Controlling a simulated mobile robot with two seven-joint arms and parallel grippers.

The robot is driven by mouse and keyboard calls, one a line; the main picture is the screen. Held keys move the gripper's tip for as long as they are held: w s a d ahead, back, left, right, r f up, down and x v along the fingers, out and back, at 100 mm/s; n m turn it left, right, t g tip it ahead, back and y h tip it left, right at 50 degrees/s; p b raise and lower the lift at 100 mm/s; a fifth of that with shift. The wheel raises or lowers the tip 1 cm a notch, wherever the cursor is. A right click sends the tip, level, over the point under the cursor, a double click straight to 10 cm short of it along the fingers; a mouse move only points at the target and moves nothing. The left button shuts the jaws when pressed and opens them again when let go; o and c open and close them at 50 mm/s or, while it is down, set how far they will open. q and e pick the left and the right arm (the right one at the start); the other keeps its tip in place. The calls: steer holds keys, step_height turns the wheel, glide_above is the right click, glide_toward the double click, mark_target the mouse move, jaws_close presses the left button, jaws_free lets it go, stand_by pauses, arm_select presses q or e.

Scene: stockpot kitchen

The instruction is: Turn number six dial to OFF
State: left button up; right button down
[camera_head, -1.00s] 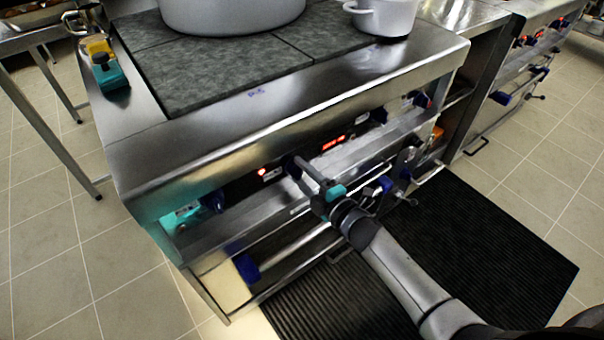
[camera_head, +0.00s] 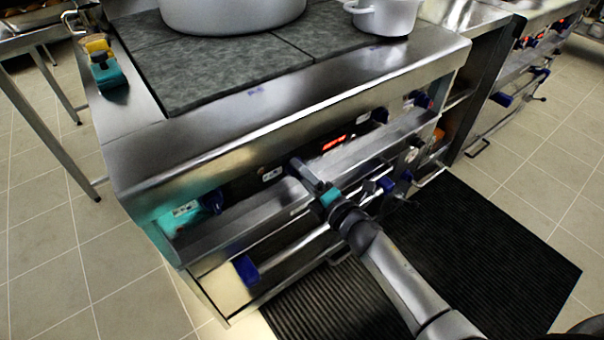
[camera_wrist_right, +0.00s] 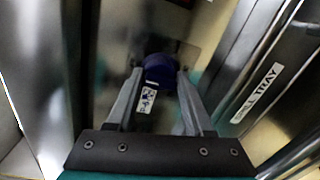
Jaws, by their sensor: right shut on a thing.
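In the right wrist view a blue dial (camera_wrist_right: 159,66) sits between the fingertips of my right gripper (camera_wrist_right: 160,82), with a small white label (camera_wrist_right: 147,99) beside it. In the head view my right gripper (camera_head: 299,167) reaches from the lower right to this dial on the stove's front panel. It is shut on the dial, which the fingers mostly hide. No lit lamp shows beside it. Other blue dials are to the left (camera_head: 213,201) and right (camera_head: 379,115) on the panel. I cannot read the dial's number or its pointer. My left gripper is not in view.
A red lit display (camera_head: 334,143) is right of the held dial. A metal ledge (camera_head: 235,225) and rails run below the panel. A large pot (camera_head: 232,15) and a smaller white pot (camera_head: 384,18) stand on top. A black mat (camera_head: 490,255) lies on the floor.

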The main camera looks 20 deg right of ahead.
steer(key=shift+d+r, duration=0.1)
steer(key=shift+r, duration=0.05)
steer(key=shift+c, duration=1.6)
jaws_free()
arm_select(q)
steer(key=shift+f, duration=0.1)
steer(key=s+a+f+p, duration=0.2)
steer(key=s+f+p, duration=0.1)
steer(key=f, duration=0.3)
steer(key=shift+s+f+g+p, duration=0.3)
arm_select(e)
steer(key=f+v, duration=0.1)
steer(key=v, duration=1.4)
steer(key=shift+r, duration=0.4)
steer(key=shift+s, duration=0.15)
